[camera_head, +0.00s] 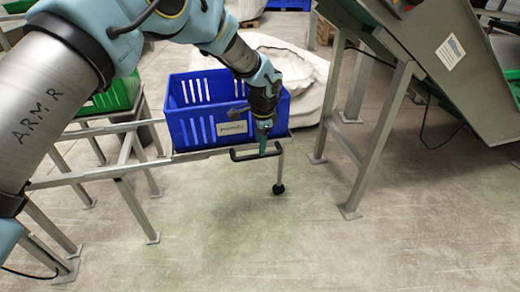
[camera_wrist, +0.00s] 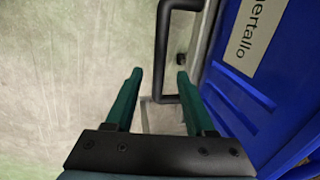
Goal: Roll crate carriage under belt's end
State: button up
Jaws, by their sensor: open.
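The blue crate (camera_head: 207,128) with a white label sits on a grey metal carriage (camera_head: 190,156) with rails and a wheeled leg. A black bar handle (camera_head: 246,157) sticks out from the carriage's front. My gripper (camera_head: 264,147) is at this handle, pointing down, in front of the crate. In the wrist view, my green fingers (camera_wrist: 157,75) are open and apart, with the black handle (camera_wrist: 163,60) showing between them. I cannot tell whether a finger touches it. The crate (camera_wrist: 238,95) is right of the fingers. The inclined conveyor (camera_head: 445,75) rises at the right; its belt surface is hidden.
The conveyor's grey legs (camera_head: 385,135) stand on the floor right of the carriage. A white sack (camera_head: 300,85) lies behind the crate. A green crate (camera_head: 112,97) is at the left, partly behind my arm. The front floor (camera_head: 270,235) is clear.

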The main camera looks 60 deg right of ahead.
notch_tip(320, 180, up, 6)
jog(key=shift+s+a, duration=0.45)
jog(key=shift+w, duration=0.1)
